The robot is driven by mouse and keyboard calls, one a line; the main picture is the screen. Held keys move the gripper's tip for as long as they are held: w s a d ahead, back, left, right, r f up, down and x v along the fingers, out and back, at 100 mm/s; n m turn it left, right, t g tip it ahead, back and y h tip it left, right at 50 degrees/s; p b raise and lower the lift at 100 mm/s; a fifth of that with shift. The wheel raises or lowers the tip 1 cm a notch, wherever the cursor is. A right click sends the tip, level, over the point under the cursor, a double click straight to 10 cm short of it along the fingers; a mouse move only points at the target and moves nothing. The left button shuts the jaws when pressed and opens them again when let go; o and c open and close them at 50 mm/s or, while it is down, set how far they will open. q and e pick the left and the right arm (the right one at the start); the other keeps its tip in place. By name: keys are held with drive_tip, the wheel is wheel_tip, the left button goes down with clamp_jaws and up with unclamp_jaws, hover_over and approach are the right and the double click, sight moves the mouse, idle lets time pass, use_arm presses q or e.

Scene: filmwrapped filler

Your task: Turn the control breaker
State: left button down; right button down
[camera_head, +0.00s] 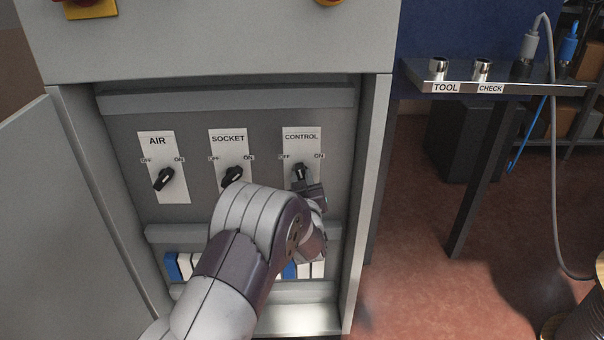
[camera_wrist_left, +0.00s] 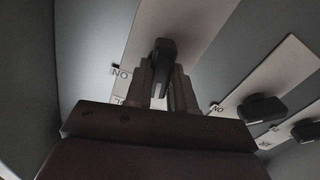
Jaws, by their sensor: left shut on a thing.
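The control breaker (camera_head: 299,171) is a black rotary knob on a white plate labelled CONTROL, with OFF at its left and ON at its right. In the head view it looks roughly upright, partly covered by my gripper. My left gripper (camera_head: 305,182) reaches it from below and is shut on it. In the left wrist view the knob (camera_wrist_left: 162,55) stands between the two fingers (camera_wrist_left: 166,75). My right gripper is not in view.
Two similar knobs, AIR (camera_head: 164,179) and SOCKET (camera_head: 232,176), sit to the left in the same cabinet. The cabinet door (camera_head: 60,220) stands open at left. The cabinet's right side wall (camera_head: 368,200) is close to my gripper. A shelf (camera_head: 560,86) with metal holders is at right.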

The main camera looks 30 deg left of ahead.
use_arm(q)
drive_tip(key=m+p, duration=0.1)
drive_tip(key=m, duration=0.1)
drive_tip(key=m+p, duration=0.1)
drive_tip(key=m, duration=0.1)
drive_tip(key=m+p, duration=0.2)
drive_tip(key=shift+w+r, duration=0.1)
drive_tip(key=shift+r, duration=0.2)
drive_tip(key=m+p, duration=0.3)
drive_tip(key=m, duration=0.2)
drive_tip(key=shift+d+f+m, duration=0.1)
drive_tip(key=shift+m, duration=0.3)
drive_tip(key=c, duration=1)
unclamp_jaws()
drive_tip(key=shift+o, duration=0.2)
drive_tip(key=shift+w+f, duration=0.1)
drive_tip(key=shift+f, duration=0.1)
drive_tip(key=p+v, duration=0.2)
drive_tip(key=v, duration=1)
drive_tip(key=shift+s+d+p, duration=0.2)
drive_tip(key=shift+s+p, duration=0.1)
